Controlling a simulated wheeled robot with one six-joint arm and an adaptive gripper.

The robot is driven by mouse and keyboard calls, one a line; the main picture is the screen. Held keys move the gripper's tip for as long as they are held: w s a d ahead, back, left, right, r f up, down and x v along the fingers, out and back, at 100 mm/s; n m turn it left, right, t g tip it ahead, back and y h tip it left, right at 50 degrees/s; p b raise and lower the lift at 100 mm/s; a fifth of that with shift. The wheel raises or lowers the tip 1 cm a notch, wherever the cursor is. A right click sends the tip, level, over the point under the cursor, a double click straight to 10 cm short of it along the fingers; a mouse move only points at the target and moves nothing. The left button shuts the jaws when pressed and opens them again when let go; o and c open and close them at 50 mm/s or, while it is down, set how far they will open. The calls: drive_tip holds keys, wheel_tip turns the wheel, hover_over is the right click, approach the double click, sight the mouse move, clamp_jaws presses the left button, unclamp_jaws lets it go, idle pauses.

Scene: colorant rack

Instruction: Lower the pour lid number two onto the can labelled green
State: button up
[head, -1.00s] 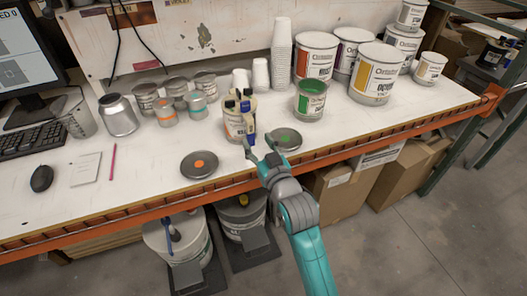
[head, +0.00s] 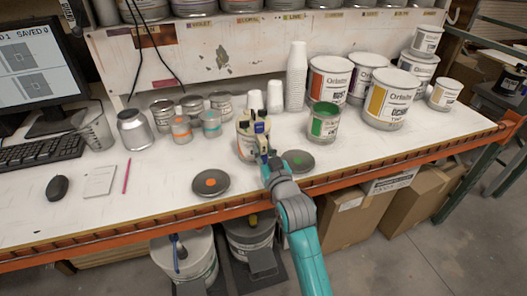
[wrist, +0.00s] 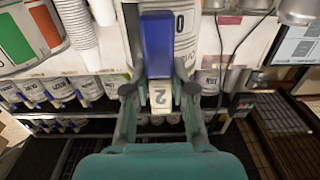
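In the wrist view a pale tag marked 2 (wrist: 160,97), with a blue block (wrist: 157,45) beyond it, sits between the fingers of my gripper (wrist: 159,80). The fingers stand apart on either side, with narrow gaps showing. In the head view my gripper (head: 266,158) is at the front of a can (head: 245,146) topped with blue, dark and yellow pieces. Which piece is pour lid two is hard to tell there. The green-labelled can (head: 323,124) stands to the right, upright, with green showing at its top.
A grey disc with a green dot (head: 311,163) lies right of my gripper, and one with an orange dot (head: 222,184) lies left. White cup stacks (head: 296,82) and larger labelled cans (head: 391,100) stand behind. Small cans (head: 181,129) stand left. The bench front edge is orange.

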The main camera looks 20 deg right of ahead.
clamp_jaws()
drive_tip(key=shift+o, duration=0.5)
unclamp_jaws()
clamp_jaws()
drive_tip(key=shift+r, duration=0.65)
drive_tip(key=shift+r, duration=5.55)
drive_tip(key=shift+r, duration=0.1)
drive_tip(key=shift+d, duration=0.1)
